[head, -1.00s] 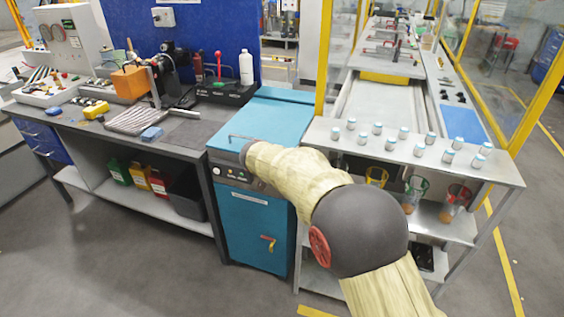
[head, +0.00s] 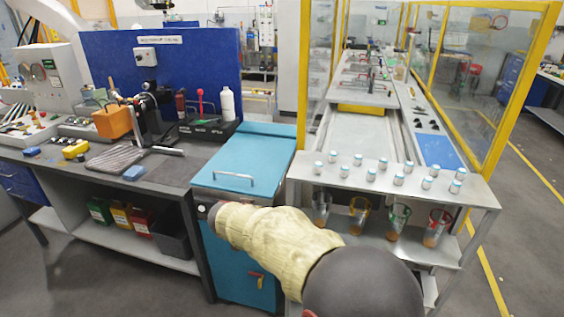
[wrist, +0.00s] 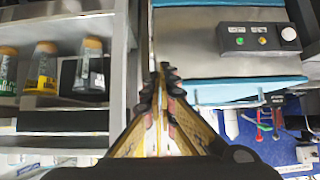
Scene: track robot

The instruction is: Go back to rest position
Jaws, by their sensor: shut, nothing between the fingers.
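My gripper (wrist: 162,75) is shut with nothing between its fingers in the wrist view. Its dark fingertips meet close together, near the front of the teal cabinet, apart from the objects around it. The cabinet's grey control panel (wrist: 260,38), with a green and a yellow button and a white knob, lies to the right of the fingertips. In the head view my cream-sleeved arm reaches across the front of the teal cabinet (head: 262,155), and the gripper itself cannot be made out there.
A metal table (head: 470,187) with several small capped vials stands right of the cabinet, with cups on its lower shelf (head: 380,220). A workbench (head: 190,168) with tools stands at left. Yellow-framed panels (head: 520,90) rise behind. Grey floor is clear at lower left.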

